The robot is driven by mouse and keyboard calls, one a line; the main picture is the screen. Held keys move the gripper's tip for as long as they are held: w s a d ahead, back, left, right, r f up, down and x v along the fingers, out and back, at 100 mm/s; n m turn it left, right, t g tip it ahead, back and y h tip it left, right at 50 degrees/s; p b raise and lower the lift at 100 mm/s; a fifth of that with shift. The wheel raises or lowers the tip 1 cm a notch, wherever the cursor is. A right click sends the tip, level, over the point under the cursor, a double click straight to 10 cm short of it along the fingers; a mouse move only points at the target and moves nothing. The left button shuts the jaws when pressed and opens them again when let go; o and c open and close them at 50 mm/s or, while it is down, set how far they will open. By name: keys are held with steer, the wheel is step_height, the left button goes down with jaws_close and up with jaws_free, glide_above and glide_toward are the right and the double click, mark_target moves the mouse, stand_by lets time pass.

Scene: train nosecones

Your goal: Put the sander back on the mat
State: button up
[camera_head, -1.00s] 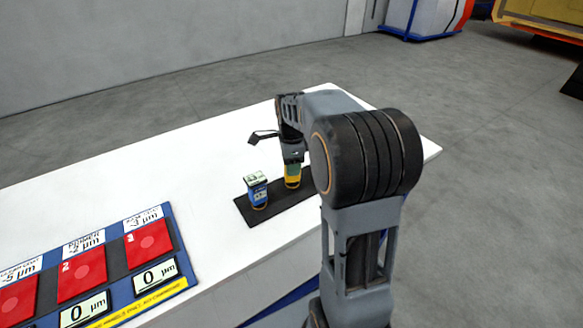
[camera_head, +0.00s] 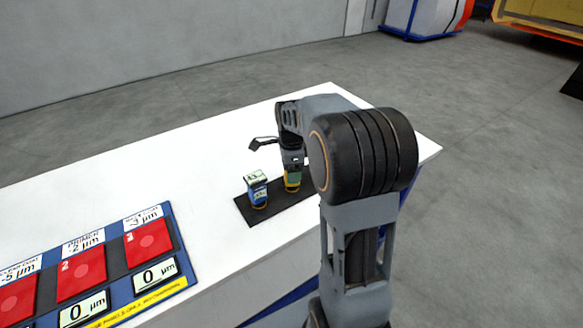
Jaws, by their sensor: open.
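A yellow and green tool (camera_head: 292,182), which looks like the sander, stands upright on the black mat (camera_head: 243,208). My gripper (camera_head: 293,168) is right above it, pointing down at its top. The gripper is open, but its fingers are small and partly hidden. I cannot tell whether they touch the tool. A blue tool with a pale green and white top (camera_head: 257,188) stands on the same mat, to the left. My arm hides the mat's right end.
A blue panel (camera_head: 192,262) with red pads and labelled displays lies on the white table (camera_head: 150,170) at the front left. The table between panel and mat is clear. The table's front edge runs below the mat.

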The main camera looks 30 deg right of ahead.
step_height(320, 180, up, 12)
steer(key=shift+f+p, duration=0.25)
steer(key=shift+p, duration=0.25)
steer(key=shift+s+a+r, duration=0.15)
steer(key=shift+r, duration=0.1)
steer(key=s+a+f+n+t, duration=0.1)
steer(key=s+a+f+n, duration=0.2)
steer(key=s+n, duration=0.5)
steer(key=s+a+f+n+t, duration=0.2)
steer(key=s+a+f+n, duration=0.2)
steer(key=n, duration=0.9)
steer(key=s+a, duration=0.2)
steer(key=s, duration=0.2)
steer(key=shift+a, duration=0.15)
steer(key=shift+r+t+p, duration=0.3)
steer(key=shift+r+p, duration=0.85)
steer(key=shift+r, duration=0.2)
